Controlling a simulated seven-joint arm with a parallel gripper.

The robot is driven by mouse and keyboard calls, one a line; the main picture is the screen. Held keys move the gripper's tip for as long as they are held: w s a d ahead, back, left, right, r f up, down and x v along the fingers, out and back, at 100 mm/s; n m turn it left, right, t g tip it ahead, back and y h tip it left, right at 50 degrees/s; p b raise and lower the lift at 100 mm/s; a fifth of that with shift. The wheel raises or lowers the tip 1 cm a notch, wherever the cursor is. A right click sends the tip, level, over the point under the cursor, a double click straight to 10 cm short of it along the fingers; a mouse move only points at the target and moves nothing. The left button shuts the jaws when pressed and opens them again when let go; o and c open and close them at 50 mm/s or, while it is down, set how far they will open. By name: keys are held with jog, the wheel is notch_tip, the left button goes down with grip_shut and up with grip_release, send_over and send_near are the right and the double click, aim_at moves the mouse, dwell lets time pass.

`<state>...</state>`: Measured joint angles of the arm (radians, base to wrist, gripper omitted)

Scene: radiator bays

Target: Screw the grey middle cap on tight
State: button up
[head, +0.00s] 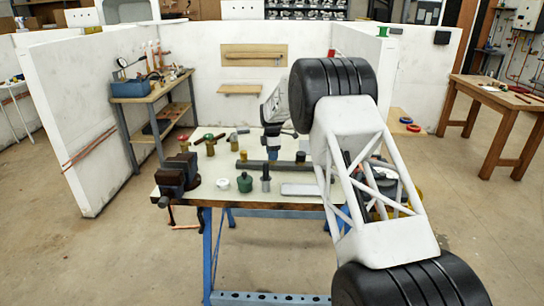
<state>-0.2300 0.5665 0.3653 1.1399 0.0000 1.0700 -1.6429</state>
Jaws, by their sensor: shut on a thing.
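My gripper (272,153) points down over the middle of a dark bar (262,167) on the workbench. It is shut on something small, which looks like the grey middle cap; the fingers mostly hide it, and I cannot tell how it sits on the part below.
A vise (178,176) is at the bench's left corner. A white cap (223,184), a green cap (244,182), a dark upright cylinder (265,179) and a grey plate (300,189) line the front. A red-topped fitting (183,141) and others stand behind. My arm hides the bench's right side.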

jog(key=m, duration=0.4)
jog(key=shift+m, duration=0.3)
jog(key=m, duration=0.8)
jog(key=shift+m, duration=2.6)
jog(key=o, duration=0.9)
